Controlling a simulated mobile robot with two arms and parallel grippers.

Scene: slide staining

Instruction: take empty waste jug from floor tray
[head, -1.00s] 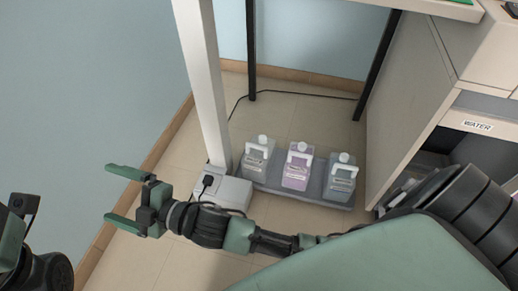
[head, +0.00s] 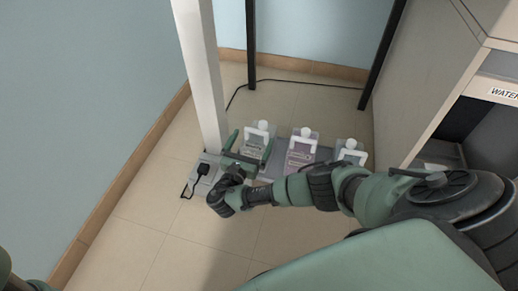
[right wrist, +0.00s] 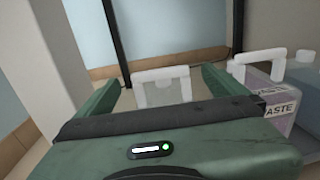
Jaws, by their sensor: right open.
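Three jugs with white caps and handles stand in a row on a grey floor tray (head: 325,156). The left jug (head: 256,140) looks clear grey, the middle jug (head: 301,152) is purple, and the right jug (head: 350,154) looks grey and is partly hidden by my arm. My right gripper (head: 251,142) is open at the left jug. In the right wrist view its fingers (right wrist: 160,82) stand on either side of that jug's white handle (right wrist: 162,76), apart from it. The purple jug (right wrist: 280,95) shows at the right there, with a label ending "ASTE".
A grey box (head: 203,172) with a black plug sits left of the tray, by a white post (head: 201,75). Dark table legs (head: 251,45) stand behind. A cabinet (head: 425,70) stands at the right. Floor in front is clear.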

